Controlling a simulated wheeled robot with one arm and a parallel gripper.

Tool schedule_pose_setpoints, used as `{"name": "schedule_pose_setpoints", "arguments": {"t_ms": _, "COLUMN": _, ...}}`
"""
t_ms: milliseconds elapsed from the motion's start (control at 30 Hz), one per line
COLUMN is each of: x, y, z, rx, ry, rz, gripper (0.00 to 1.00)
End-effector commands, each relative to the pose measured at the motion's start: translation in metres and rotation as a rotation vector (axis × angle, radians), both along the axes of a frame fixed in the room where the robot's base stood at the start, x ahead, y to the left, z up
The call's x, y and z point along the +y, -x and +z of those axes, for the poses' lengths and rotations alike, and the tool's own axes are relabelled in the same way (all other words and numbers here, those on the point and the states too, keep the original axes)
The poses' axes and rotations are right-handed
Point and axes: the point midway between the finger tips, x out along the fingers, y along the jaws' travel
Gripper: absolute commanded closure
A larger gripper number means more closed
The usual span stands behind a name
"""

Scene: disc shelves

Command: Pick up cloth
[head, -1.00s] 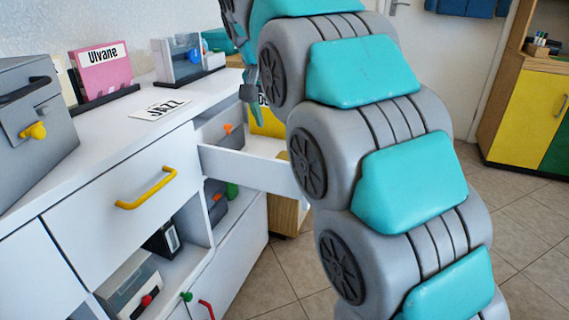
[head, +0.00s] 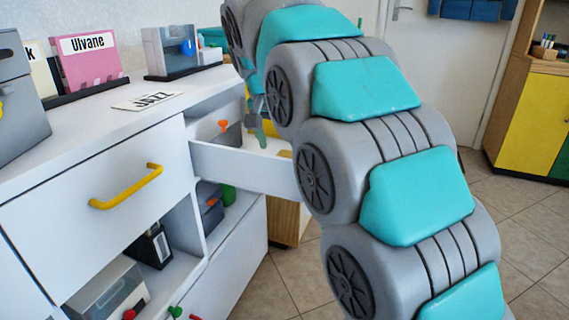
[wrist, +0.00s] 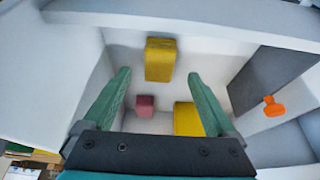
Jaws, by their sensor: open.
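My gripper (wrist: 159,76) is open and empty, its two green fingers pointing into an open white drawer (wrist: 118,50). In the head view my gripper (head: 258,122) is partly hidden by my arm, just above the drawer front (head: 240,167). Inside the drawer, a yellow block-like item (wrist: 160,60) lies ahead between the fingertips. A small dark pink block (wrist: 145,105) lies nearer, by the left finger. Another yellow piece (wrist: 187,118) lies by the right finger, partly hidden by it. I cannot tell which of these is the cloth.
A white cabinet top (head: 75,130) holds a pink disc sleeve marked Ulvane (head: 88,62), a clear box (head: 172,52) and a JAZZ card (head: 148,101). A closed drawer has a yellow handle (head: 127,188). An orange knob (wrist: 272,107) shows right of the open drawer. Tiled floor (head: 525,230) lies clear at right.

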Motion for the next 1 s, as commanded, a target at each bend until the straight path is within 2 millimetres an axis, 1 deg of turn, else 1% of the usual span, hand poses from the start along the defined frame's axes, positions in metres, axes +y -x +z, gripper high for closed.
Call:
{"name": "schedule_pose_setpoints", "arguments": {"t_ms": 100, "x": -0.002, "y": -0.002, "z": -0.017, "rx": 0.007, "ry": 0.002, "rz": -0.001, "gripper": 0.09}}
{"name": "schedule_pose_setpoints", "arguments": {"t_ms": 300, "x": -0.005, "y": -0.011, "z": -0.04, "rx": 0.004, "ry": 0.001, "rz": 0.0, "gripper": 0.09}}
{"name": "schedule_pose_setpoints", "arguments": {"t_ms": 533, "x": -0.005, "y": -0.012, "z": -0.042, "rx": 0.002, "ry": 0.0, "rz": 0.0, "gripper": 0.09}}
{"name": "schedule_pose_setpoints", "arguments": {"t_ms": 567, "x": -0.005, "y": -0.012, "z": -0.042, "rx": 0.002, "ry": 0.0, "rz": 0.0, "gripper": 0.11}}
{"name": "schedule_pose_setpoints", "arguments": {"t_ms": 1000, "x": -0.005, "y": -0.012, "z": -0.041, "rx": 0.002, "ry": 0.0, "rz": 0.0, "gripper": 0.6}}
